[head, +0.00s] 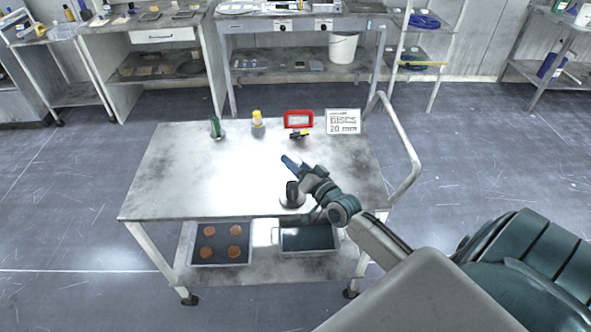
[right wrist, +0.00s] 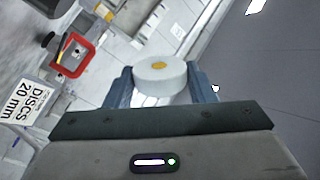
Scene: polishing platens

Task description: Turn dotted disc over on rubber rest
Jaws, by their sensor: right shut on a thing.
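A pale round disc with an orange dot (right wrist: 160,77) sits between the two blue fingers of my right gripper (right wrist: 160,88) in the right wrist view. The gripper is shut on it, and the dotted face shows to the camera. In the head view my right gripper (head: 291,175) is over the front right part of the cart top, and I cannot make out the disc there. A dark piece on a round grey base (head: 292,203) stands just below the gripper; I cannot tell whether it is the rubber rest. My left gripper is not in view.
Along the cart's (head: 175,195) back edge stand a green item (head: 215,127), a yellow-capped bottle (head: 257,120), a red frame (head: 299,119) and a "DISCS 20 mm" sign (head: 343,121). A black-and-yellow tool (head: 299,135) lies before the frame. The cart top's left is clear.

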